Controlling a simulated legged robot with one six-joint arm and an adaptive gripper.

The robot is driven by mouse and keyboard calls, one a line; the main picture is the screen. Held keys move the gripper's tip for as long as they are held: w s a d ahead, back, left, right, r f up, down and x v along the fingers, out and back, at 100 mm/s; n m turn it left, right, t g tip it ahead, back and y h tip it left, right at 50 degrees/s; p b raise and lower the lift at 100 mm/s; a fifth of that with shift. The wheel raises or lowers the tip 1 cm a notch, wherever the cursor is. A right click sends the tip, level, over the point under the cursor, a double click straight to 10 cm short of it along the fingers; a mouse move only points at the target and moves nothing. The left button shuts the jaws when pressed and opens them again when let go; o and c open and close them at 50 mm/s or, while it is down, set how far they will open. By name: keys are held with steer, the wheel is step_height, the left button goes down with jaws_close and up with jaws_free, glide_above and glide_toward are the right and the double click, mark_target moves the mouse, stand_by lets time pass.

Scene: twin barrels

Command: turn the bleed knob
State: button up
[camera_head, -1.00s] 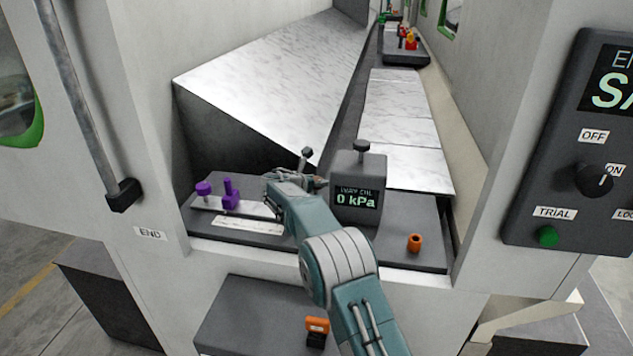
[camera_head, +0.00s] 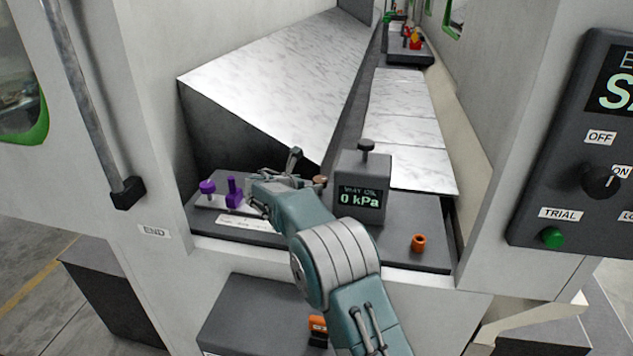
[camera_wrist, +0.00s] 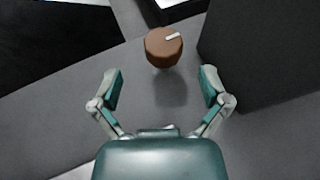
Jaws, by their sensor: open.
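The brown round knob (camera_wrist: 164,48) with a white pointer mark stands on the dark deck in the wrist view; I take it to be the bleed knob. Its mark points to the upper right. In the head view a small part of the knob (camera_head: 320,181) shows between my gripper and the gauge box. My gripper (camera_wrist: 162,80) is open and empty. Its two fingers are spread to the left and right, with the knob beyond the fingertips, centred between them and apart from both. In the head view my gripper (camera_head: 280,180) is over the deck, left of the gauge box.
The grey gauge box (camera_head: 361,190) reads 0 kPa and has a dark knob (camera_head: 366,146) on top. Two purple fittings (camera_head: 234,190) stand left of my gripper. An orange cap (camera_head: 418,242) sits at the right front. A sloped marble-like panel (camera_head: 280,80) rises behind.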

steer(key=v, duration=0.6)
steer(key=shift+a, duration=0.15)
steer(key=s+d+r+m+g+y, duration=0.1)
steer(key=s+d+r+m+g, duration=0.2)
steer(key=s+d+r+m, duration=0.35)
steer(key=s+d+r+m+g+y, duration=0.15)
steer(key=s+d+r+m, duration=0.25)
steer(key=s+d+m, duration=0.55)
steer(key=s+d+f+m+y, duration=0.1)
steer(key=s+m, duration=0.3)
steer(key=s, duration=0.6)
steer(key=s+d+f+m+y, duration=0.1)
steer(key=s+d+m+y, duration=0.1)
steer(key=s, duration=0.7)
steer(key=s+d+f+m+g+y, duration=0.1)
steer(key=s+d+m+y, duration=0.1)
steer(key=s+m, duration=0.5)
steer(key=s+d, duration=0.1)
steer(key=s, duration=0.2)
steer(key=shift+s+d+f, duration=0.3)
steer(key=shift+d+f, duration=0.05)
steer(key=shift+f, duration=0.05)
steer(key=shift+w, duration=0.1)
